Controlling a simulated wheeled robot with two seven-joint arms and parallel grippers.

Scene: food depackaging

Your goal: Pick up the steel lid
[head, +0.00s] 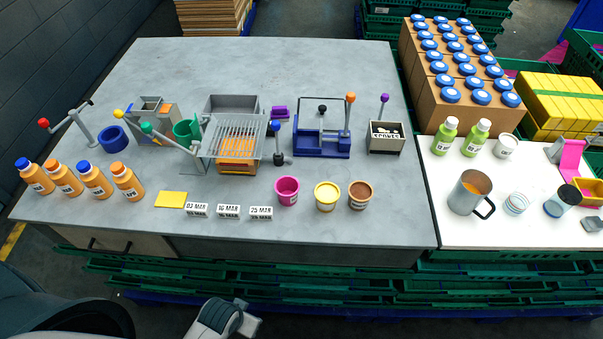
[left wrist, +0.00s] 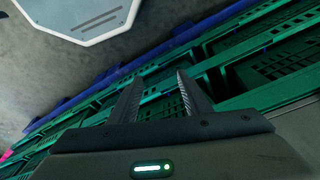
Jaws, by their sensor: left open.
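I cannot clearly make out a steel lid. A steel mug (head: 466,196) with a black handle stands upright and open on the white table at the right, with orange contents. A small round whitish piece (head: 516,204) lies to its right, and a small grey piece (head: 592,224) lies at the far right edge; I cannot tell whether either is the lid. My left gripper (left wrist: 157,98) is open and empty in the left wrist view, with green crates beyond its fingers, far from the mug. My right gripper is not in view.
Green crates (head: 330,285) line the front below the tables. Two green bottles (head: 446,137) and a white tub (head: 505,146) stand behind the mug. A dark-capped jar (head: 562,200) is to its right. The grey table (head: 330,230) holds bottles, cups and devices; its front strip is bare.

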